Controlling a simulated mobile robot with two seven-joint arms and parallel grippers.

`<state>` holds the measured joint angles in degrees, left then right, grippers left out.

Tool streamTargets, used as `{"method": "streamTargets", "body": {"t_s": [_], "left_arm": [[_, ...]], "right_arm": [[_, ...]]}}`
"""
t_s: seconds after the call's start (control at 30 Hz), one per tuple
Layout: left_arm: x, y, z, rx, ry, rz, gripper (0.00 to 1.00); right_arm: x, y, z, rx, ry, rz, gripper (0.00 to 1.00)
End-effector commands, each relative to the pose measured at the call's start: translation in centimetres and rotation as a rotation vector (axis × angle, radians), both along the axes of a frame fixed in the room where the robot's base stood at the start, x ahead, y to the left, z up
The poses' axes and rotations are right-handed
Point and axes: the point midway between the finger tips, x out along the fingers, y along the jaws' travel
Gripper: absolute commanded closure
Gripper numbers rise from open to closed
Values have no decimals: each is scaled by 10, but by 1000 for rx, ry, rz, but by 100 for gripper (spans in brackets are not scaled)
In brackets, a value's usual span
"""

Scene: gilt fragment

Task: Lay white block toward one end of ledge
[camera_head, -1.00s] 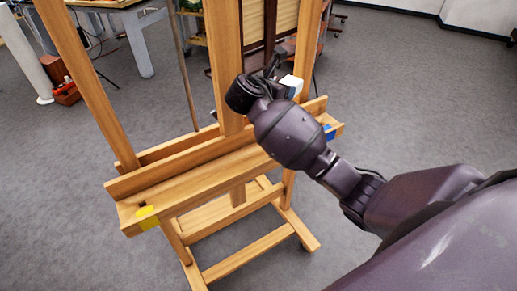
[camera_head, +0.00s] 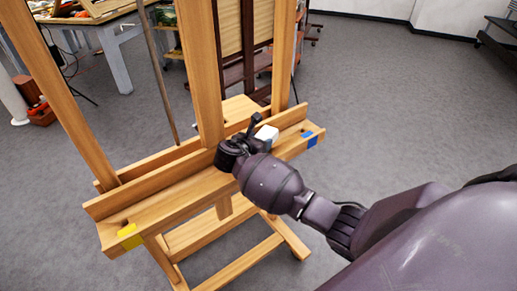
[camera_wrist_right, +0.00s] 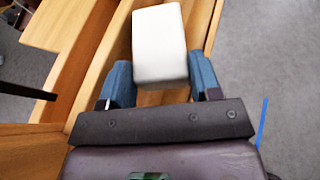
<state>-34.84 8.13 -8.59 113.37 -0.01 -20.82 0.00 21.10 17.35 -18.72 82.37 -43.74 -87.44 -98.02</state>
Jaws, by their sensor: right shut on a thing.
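The white block (camera_head: 267,133) is at the right part of the wooden easel's ledge (camera_head: 165,199), near the end marked with blue tape (camera_head: 310,140). In the right wrist view the white block (camera_wrist_right: 160,45) sits between the two blue fingers of my right gripper (camera_wrist_right: 162,80), which is shut on it. The block is over the ledge channel; whether it touches the ledge floor I cannot tell. In the head view my right gripper (camera_head: 256,132) is partly hidden by its own wrist. Yellow tape (camera_head: 130,236) marks the ledge's left end. My left gripper is not in view.
The easel's upright post (camera_head: 203,80) rises behind the ledge, left of my gripper. Its slanted leg (camera_head: 60,90) is farther left. The ledge's left half is bare. A table (camera_head: 110,30) stands far back left. Grey floor lies open on the right.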

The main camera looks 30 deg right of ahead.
Motion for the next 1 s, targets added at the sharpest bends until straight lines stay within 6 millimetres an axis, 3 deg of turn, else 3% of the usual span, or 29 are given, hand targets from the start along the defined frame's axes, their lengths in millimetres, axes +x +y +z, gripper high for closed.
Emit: {"method": "streamTargets", "body": {"t_s": [0.2, 0.6, 0.63, 0.77, 1.0], "left_arm": [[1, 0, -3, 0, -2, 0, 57], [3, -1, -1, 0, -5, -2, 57], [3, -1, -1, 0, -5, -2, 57], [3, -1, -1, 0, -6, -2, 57], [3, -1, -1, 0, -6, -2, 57]], "right_arm": [[0, 0, -29, -1, 2, 0, 65], [0, 0, -33, -1, 2, 0, 65], [0, 0, -33, -1, 1, -1, 39], [0, 0, -33, -1, 1, -1, 19], [0, 0, -33, -1, 1, -1, 17]]}}
